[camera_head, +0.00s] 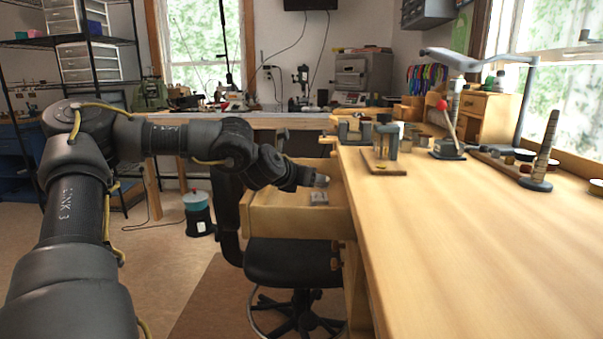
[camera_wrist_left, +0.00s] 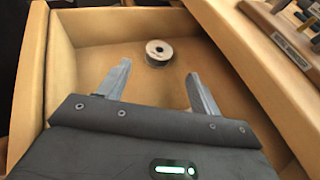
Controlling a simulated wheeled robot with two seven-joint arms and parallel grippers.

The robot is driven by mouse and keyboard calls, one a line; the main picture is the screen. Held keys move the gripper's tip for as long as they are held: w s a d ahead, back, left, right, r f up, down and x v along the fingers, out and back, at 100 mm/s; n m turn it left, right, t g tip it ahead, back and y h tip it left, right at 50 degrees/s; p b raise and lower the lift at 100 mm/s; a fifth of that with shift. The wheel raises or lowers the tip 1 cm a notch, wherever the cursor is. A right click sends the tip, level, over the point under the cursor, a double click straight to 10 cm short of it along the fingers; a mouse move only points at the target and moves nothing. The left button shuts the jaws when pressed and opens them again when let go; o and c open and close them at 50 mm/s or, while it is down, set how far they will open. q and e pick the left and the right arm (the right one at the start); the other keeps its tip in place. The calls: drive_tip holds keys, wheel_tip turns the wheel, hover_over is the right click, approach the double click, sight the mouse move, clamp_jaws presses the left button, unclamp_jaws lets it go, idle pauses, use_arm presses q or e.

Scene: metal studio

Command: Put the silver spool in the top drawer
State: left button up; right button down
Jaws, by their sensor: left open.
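The silver spool (camera_wrist_left: 158,52), a small round reel with a dark hub, lies on the floor of the open top drawer, near its upper wall in the left wrist view. The drawer (camera_head: 292,221) is pulled out from the left side of the workbench; its wooden walls also show in the left wrist view (camera_wrist_left: 115,22). My left gripper (camera_wrist_left: 158,72) is open above the drawer, its fingers apart and empty, with the spool just beyond the fingertips and not between them. In the head view a small silvery shape shows in the drawer; I cannot tell if it is spool or fingers.
The workbench (camera_head: 480,230) has a wide clear top at the front. Small tools and a wooden block (camera_head: 383,163) stand along its far part. A black chair (camera_head: 290,262) stands below the drawer, and a teal-topped bin (camera_head: 198,213) stands on the floor behind.

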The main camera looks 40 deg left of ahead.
use_arm(q)
drive_tip(key=shift+v, duration=1.25)
use_arm(e)
drive_tip(key=shift+a+f+g, duration=0.2)
drive_tip(key=shift+f+g, duration=0.1)
